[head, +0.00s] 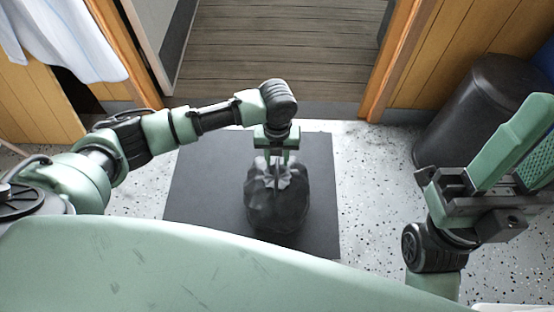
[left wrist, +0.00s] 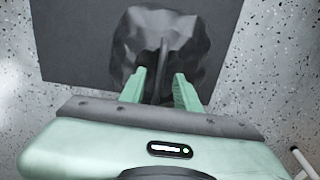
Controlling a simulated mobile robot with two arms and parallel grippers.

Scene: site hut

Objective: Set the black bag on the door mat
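The black bag (head: 277,205) rests upright on the dark door mat (head: 205,185), right of the mat's middle, with its gathered top pointing up. My left gripper (head: 274,160) is directly above it, pointing down. In the left wrist view the fingers of the left gripper (left wrist: 160,90) stand apart, on either side of the upright neck of the bag (left wrist: 185,45), with gaps visible. The mat also shows in that view (left wrist: 75,45). My right gripper (head: 525,150) is at the right, raised and empty, its fingers apart. The bag's underside is hidden.
A doorway with a wooden plank floor (head: 270,50) opens beyond the mat. A dark bin (head: 475,110) stands at the right by the wooden wall. A pale cloth (head: 60,40) hangs at the upper left. Speckled floor (head: 375,185) is clear right of the mat.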

